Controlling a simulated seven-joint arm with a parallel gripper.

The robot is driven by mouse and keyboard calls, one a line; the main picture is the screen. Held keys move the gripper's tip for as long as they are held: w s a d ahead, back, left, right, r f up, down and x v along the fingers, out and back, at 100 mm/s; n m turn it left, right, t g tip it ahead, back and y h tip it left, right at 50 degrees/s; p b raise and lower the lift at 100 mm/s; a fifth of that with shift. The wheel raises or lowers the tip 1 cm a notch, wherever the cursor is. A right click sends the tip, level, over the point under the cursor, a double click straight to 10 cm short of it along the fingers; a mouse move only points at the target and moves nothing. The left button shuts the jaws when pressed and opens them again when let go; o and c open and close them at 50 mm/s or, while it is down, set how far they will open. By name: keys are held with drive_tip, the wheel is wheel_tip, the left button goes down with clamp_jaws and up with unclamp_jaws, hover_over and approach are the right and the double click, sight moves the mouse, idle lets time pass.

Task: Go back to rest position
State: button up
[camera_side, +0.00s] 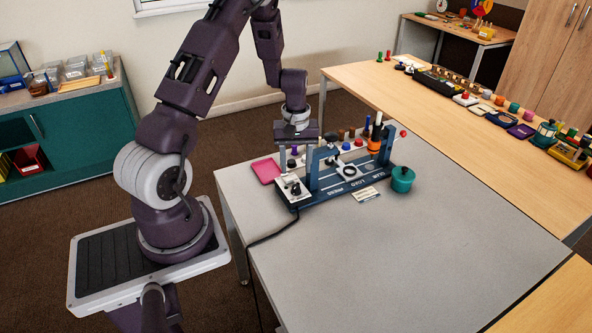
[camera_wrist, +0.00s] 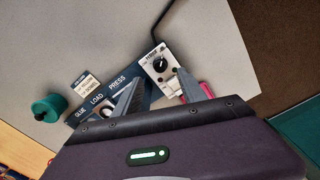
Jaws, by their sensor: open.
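My gripper (camera_side: 296,168) hangs fingers-down over the left part of a dark blue bench device (camera_side: 345,186) on the grey table. In the wrist view its two grey fingers (camera_wrist: 158,78) are spread apart with nothing held between them. The device carries a light panel with a black knob (camera_side: 293,188), which also shows in the wrist view (camera_wrist: 160,65). The wrist view shows the words GLUE, LOAD and PRESS on the device's front. Whether the fingertips touch the device is hard to tell.
A teal round pot (camera_side: 402,179) stands at the device's right end. A pink tray (camera_side: 266,170) lies behind its left end. Several small coloured pieces stand behind the device. A black cable (camera_side: 270,238) runs off the table's left edge. The table's front right (camera_side: 430,260) is clear.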

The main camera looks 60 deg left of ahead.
drive_tip(key=s+d+r+m+t, duration=0.1)
drive_tip(key=d+r+m+t, duration=0.15)
drive_tip(key=d+r, duration=0.7)
drive_tip(key=s+d+r+m+t, duration=0.15)
drive_tip(key=d+r+m, duration=0.35)
drive_tip(key=r, duration=0.7)
drive_tip(key=s+d+r+m, duration=0.2)
drive_tip(key=s+d+r, duration=0.1)
drive_tip(key=s, duration=0.5)
drive_tip(key=s+d+r+m+t, duration=0.1)
drive_tip(key=s+d+r+m, duration=0.2)
drive_tip(key=s+d, duration=0.3)
drive_tip(key=shift+s+d+m+t, duration=0.2)
drive_tip(key=shift+s+m+t, duration=0.15)
drive_tip(key=shift+s, duration=0.5)
